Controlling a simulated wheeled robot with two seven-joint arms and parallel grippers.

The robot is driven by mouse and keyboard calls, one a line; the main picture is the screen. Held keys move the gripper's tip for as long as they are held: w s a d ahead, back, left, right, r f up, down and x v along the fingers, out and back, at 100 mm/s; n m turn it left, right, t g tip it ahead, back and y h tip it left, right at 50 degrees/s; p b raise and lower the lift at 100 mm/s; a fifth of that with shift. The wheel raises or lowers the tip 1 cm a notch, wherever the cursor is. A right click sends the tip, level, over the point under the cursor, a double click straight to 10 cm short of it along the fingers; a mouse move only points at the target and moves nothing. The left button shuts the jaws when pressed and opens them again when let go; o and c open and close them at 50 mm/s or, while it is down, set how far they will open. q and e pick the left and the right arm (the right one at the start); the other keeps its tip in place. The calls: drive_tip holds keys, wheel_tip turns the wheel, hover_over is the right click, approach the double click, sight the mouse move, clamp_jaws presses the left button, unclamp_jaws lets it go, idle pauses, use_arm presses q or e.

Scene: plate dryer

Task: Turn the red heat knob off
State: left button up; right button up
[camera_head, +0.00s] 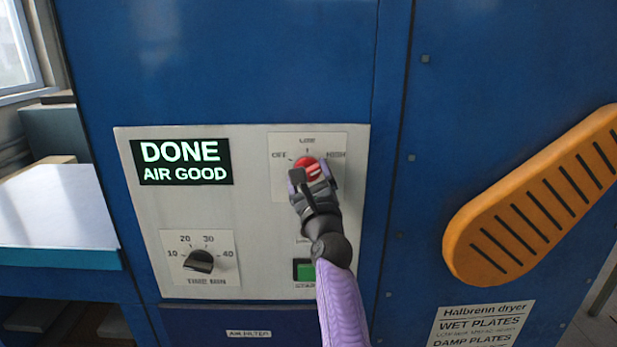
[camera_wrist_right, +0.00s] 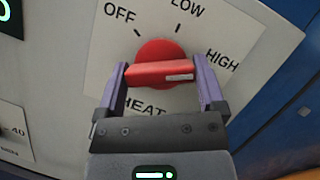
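The red heat knob (camera_head: 307,167) sits on its white OFF–LOW–HIGH plate (camera_head: 281,186) on the dryer's control panel. In the right wrist view the knob (camera_wrist_right: 160,72) is round with a raised bar lying across the picture. A white mark is at the bar's right end, on the HIGH side. My right gripper (camera_head: 311,176) is at the knob. Its purple fingers (camera_wrist_right: 161,82) stand on either side of the bar, one at each end. The gap is about as wide as the bar, so I cannot tell whether they press on it. My left gripper is out of view.
The grey panel holds a lit DONE / AIR GOOD display (camera_head: 181,162), a black time knob (camera_head: 198,262) and a green start button (camera_head: 304,270) beside my right arm. An orange slotted handle (camera_head: 535,205) juts out at the right. A pale surface (camera_head: 58,207) lies at the left.

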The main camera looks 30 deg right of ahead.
drive_tip(key=shift+c, duration=1.5)
drive_tip(key=shift+r+n+y+p, duration=0.2)
drive_tip(key=shift+n+y+p, duration=0.75)
drive_tip(key=shift+n, duration=0.75)
drive_tip(key=n+y+p, duration=0.1)
drive_tip(key=n+p, duration=0.1)
drive_tip(key=n+g+p, duration=0.1)
drive_tip(key=n+p, duration=0.1)
drive_tip(key=n, duration=0.1)
drive_tip(key=shift+r+y, duration=0.1)
drive_tip(key=shift+y, duration=0.25)
drive_tip(key=n+g+y+p, duration=0.1)
drive_tip(key=n+p, duration=0.4)
drive_tip(key=shift+r, duration=0.15)
drive_tip(key=n+g+p, duration=0.1)
drive_tip(key=n+p, duration=0.2)
drive_tip(key=p, duration=0.1)
drive_tip(key=n+g+p, duration=0.2)
drive_tip(key=n+p, duration=0.1)
drive_tip(key=p, duration=0.2)
drive_tip(key=shift+n+g+h, duration=0.3)
drive_tip(key=shift+n, duration=0.1)
drive_tip(key=shift+n+g+h+p, duration=0.3)
drive_tip(key=shift+n+g+p, duration=0.1)
drive_tip(key=shift+n+p, duration=0.55)
drive_tip(key=shift+f+n+g+h+p, duration=0.2)
drive_tip(key=shift+n+g+h+p, duration=0.1)
drive_tip(key=shift+n+p, duration=0.3)
